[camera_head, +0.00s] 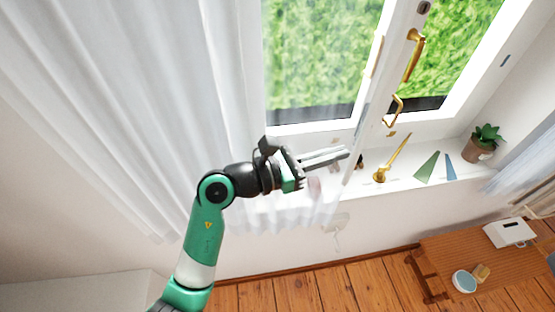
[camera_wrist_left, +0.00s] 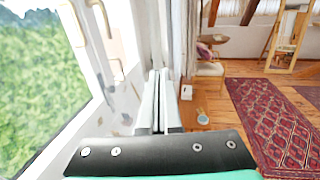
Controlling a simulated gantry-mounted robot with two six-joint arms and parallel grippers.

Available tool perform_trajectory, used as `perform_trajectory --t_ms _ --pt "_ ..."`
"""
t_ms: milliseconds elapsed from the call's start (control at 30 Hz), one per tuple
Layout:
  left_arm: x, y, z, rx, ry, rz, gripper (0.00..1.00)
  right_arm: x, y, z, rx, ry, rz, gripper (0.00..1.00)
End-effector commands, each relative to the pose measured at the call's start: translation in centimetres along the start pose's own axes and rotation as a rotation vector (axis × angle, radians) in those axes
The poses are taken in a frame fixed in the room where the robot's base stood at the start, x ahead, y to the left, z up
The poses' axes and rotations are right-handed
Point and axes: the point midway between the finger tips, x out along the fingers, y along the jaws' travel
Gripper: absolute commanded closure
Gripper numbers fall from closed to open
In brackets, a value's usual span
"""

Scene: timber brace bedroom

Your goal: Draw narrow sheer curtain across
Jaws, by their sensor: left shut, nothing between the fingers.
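The sheer white curtain (camera_head: 140,90) hangs in folds over the left part of the window in the head view. A thin, see-through part of it reaches right across the left pane, down past the sill. My left gripper (camera_head: 347,154) is in front of this part, fingers pointing right and shut together with nothing between them. The shut fingers also show in the left wrist view (camera_wrist_left: 158,100). I cannot tell whether they touch the cloth. My right gripper is in neither view.
The window has brass handles (camera_head: 414,58). On the sill (camera_head: 400,183) stand a brass candlestick-like piece (camera_head: 381,176) and a potted plant (camera_head: 482,145). A wooden table (camera_head: 445,262) stands low right. A patterned rug (camera_wrist_left: 270,120) lies on the floor.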

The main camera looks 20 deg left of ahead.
Motion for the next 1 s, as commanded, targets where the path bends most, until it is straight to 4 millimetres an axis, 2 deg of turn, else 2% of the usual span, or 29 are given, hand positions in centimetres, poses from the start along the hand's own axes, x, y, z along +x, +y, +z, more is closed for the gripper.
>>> perform_trajectory --t_ms 33,100,300,433,600,867,933,1000 --pt "-0.7 -0.1 0.6 0.000 0.001 -0.003 1.00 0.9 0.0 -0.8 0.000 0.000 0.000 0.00" --pt "-2.8 0.0 -0.2 0.005 -0.004 0.000 1.00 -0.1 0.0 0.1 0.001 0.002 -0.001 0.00" --pt "-7.9 0.1 -0.1 0.005 -0.006 0.000 1.00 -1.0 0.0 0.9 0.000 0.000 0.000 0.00" --pt "-9.9 0.0 0.1 0.005 -0.006 -0.001 1.00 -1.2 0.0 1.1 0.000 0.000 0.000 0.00" --pt "-10.8 0.0 0.3 0.004 -0.006 -0.003 1.00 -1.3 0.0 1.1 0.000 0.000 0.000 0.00" --pt "-10.6 -0.1 0.4 0.003 -0.006 -0.006 1.00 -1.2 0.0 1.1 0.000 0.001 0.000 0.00" --pt "-10.0 -0.8 1.2 0.010 -0.009 -0.024 1.00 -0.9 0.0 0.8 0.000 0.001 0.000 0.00" --pt "-9.2 -2.2 3.2 0.041 -0.029 -0.055 1.00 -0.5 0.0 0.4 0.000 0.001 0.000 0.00"
